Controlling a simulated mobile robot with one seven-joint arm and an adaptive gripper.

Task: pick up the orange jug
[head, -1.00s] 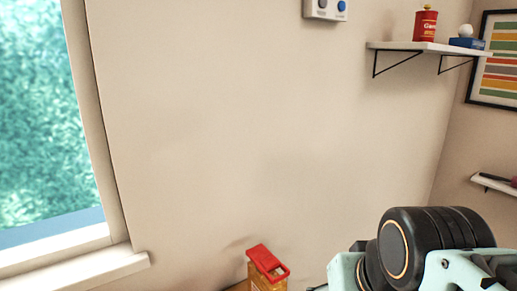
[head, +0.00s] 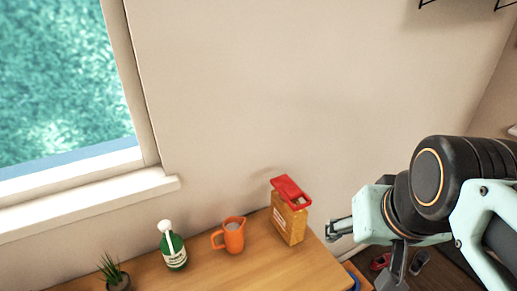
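The orange jug (head: 234,237) stands upright on a wooden surface (head: 300,275) against the wall, its handle toward the left. It is between a green bottle and a box with a red top. My gripper (head: 332,230) is at the right, past the box and apart from the jug.
The box with the red top (head: 289,220) stands between the jug and my gripper. Left of the jug are the green bottle (head: 173,248) with a white top and a small potted plant (head: 117,275). A window (head: 60,85) is at the left.

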